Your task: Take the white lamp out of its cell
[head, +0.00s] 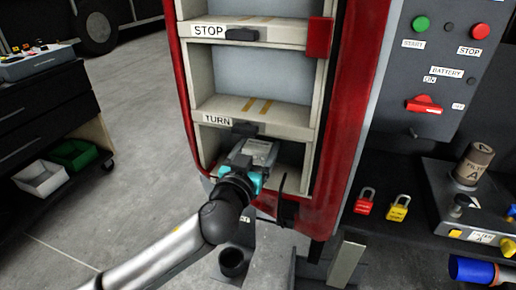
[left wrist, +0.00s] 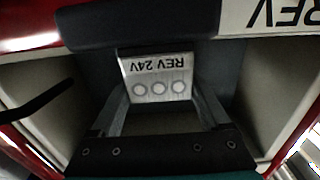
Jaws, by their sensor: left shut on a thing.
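The white lamp, a block marked REV 24V with three round spots (left wrist: 157,75), sits between the fingers of my left gripper (left wrist: 160,105) in the left wrist view, where its lettering is upside down. The gripper is shut on it. In the head view the left gripper (head: 252,158) reaches into the lowest visible cell of the red-framed rack (head: 353,110), below the TURN label. The gripper hides most of the lamp there. Cell walls (left wrist: 270,85) stand on both sides in the wrist view. A REV label (left wrist: 275,12) is on the cell's edge. My right gripper is not in view.
Dark tabs (head: 242,34) sit on the shelf edges, and a dark bar (left wrist: 130,25) lies close by the lamp. A thin dark curved piece (head: 284,205) stands right of the gripper. A bench with padlocks (head: 398,207) is at right.

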